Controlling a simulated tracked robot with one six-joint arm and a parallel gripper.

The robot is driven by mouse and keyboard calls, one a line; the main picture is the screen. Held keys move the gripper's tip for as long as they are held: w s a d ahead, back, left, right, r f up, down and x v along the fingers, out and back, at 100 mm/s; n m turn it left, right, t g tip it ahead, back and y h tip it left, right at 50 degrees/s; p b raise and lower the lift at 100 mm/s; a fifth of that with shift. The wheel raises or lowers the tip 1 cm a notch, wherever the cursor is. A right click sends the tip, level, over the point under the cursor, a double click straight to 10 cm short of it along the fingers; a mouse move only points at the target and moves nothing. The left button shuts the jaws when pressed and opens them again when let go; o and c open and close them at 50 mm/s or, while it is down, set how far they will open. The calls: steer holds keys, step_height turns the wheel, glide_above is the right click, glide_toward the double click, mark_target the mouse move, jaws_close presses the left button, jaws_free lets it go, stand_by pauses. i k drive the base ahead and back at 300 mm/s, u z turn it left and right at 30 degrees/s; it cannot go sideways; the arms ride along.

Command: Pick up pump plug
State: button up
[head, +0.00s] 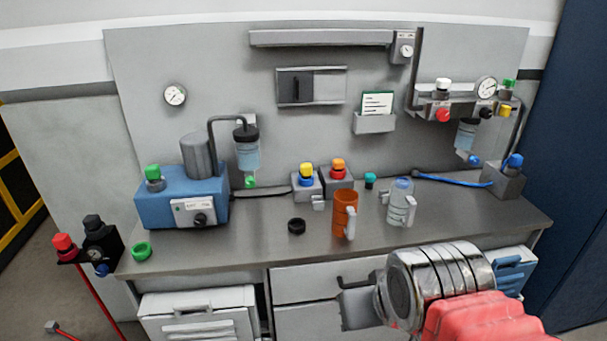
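No part is marked as the pump plug, and I cannot tell which piece it is. Candidates are a small black round piece (296,226) lying on the middle of the bench, a green ring-like cap (141,250) at its front left, and a small teal plug (370,181) near the back. The blue pump unit (180,199) stands at the left with a green knob on top. My gripper (350,297) is at the lower right, in front of the drawers, below the bench edge and apart from these pieces. Its fingers are small and unclear.
An orange mug (345,213) and a clear jug (401,203) stand on the bench (250,250) right of the black piece. Yellow and red knobs on grey boxes (305,186) stand behind. A blue hose (450,181) lies at the back right. The front left-middle bench is clear.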

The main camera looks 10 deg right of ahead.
mark_target(306, 169)
steer(key=z, duration=0.05)
steer(key=i, duration=1)
steer(key=u, duration=0.05)
